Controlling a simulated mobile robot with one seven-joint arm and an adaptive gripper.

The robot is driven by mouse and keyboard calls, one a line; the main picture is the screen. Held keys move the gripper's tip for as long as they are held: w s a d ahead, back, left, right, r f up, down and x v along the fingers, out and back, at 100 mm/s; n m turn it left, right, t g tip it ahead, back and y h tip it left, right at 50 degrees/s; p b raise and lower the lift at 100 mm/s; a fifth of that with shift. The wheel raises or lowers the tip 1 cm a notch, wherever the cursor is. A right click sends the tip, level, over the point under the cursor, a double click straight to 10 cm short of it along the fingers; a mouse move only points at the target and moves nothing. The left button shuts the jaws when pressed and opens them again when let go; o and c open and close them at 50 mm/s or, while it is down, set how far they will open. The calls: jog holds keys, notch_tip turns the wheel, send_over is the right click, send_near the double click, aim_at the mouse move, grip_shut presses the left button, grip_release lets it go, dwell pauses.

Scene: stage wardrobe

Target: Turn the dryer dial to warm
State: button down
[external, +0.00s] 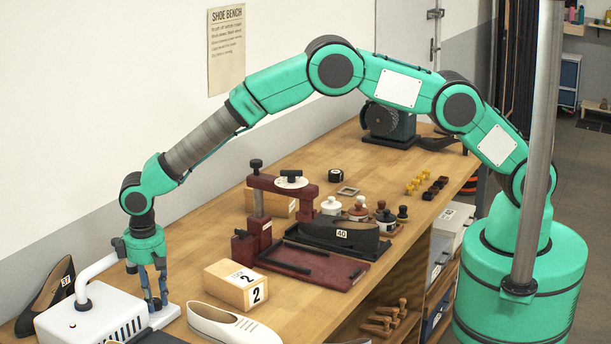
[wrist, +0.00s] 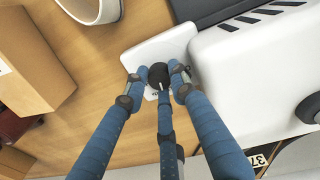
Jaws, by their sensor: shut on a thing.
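The dryer (external: 88,318) is a white box with vents and a bent white pipe, at the front left of the bench; part of it shows at the right of the wrist view (wrist: 240,75). Its dial (wrist: 158,73) is a small black knob on a white plate (wrist: 160,48) beside the box. My gripper (external: 157,303) points down over this plate. In the wrist view, the blue fingers of my gripper (wrist: 158,82) are shut around the dial. Small marks on the plate are partly hidden by the fingers, and I cannot read the dial's setting.
A wooden block numbered 2 (external: 237,286) and a cream shoe (external: 232,325) stand to the right of my gripper. A dark shoe tagged 37 (external: 45,295) is left of the dryer. A dark red press (external: 310,262) stands farther back. Bare bench (external: 180,268) lies behind my gripper.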

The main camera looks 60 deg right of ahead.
jog(key=shift+m, duration=0.8)
jog(key=c, duration=1.7)
grip_release()
jog(key=shift+r, duration=0.2)
jog(key=r, duration=1.1)
jog(key=shift+a+r, duration=0.3)
jog(key=shift+a, duration=0.05)
